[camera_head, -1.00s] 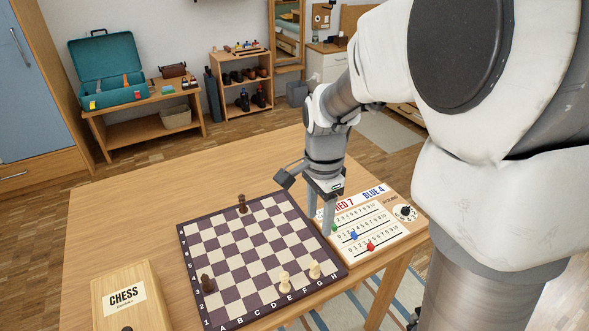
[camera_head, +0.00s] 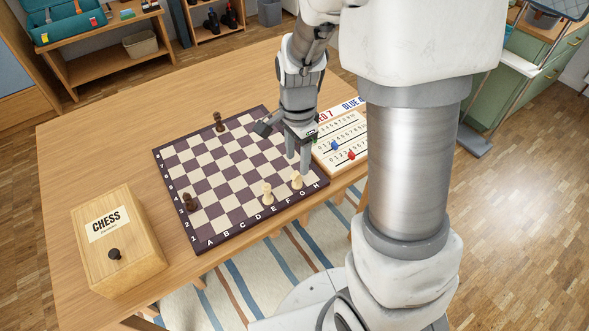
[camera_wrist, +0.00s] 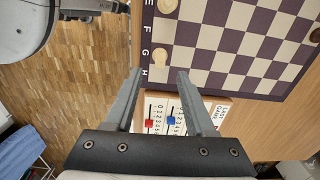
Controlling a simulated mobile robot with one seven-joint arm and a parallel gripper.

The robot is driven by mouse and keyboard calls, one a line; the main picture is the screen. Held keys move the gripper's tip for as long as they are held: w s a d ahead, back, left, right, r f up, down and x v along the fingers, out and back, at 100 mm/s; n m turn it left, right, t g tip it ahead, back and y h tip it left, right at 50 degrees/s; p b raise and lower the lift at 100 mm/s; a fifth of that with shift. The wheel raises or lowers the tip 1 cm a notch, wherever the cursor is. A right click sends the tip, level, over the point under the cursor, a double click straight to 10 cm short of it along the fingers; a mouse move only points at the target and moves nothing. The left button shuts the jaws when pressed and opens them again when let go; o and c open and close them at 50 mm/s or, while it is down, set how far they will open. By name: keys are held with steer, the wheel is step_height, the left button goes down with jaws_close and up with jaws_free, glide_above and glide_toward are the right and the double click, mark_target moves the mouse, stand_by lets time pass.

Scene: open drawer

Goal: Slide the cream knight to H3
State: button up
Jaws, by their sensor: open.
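The cream knight (camera_head: 297,181) stands upright on the near edge row of the chessboard (camera_head: 206,243), around G1. It also shows in the wrist view (camera_wrist: 160,57), just past my fingertips and lined up with the gap between them. My gripper (camera_head: 297,164) is open and empty, pointing down over the board's right side near the H file. In the wrist view my fingers (camera_wrist: 159,73) are spread apart. Whether a fingertip touches the knight I cannot tell. The H3 area is partly hidden by my fingers in the head view.
Another cream piece (camera_head: 267,194) stands around E1. Dark pieces stand at the left (camera_head: 190,202) and far side (camera_head: 219,122) of the board. A scoreboard (camera_head: 340,142) with sliders lies close to the board's right edge. A wooden chess box (camera_head: 123,240) stands at left.

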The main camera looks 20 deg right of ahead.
mark_target(297, 173)
step_height(297, 173, down, 7)
steer(key=shift+f+b, duration=0.1)
steer(key=shift+b, duration=0.7)
steer(key=shift+c, duration=0.2)
jaws_close()
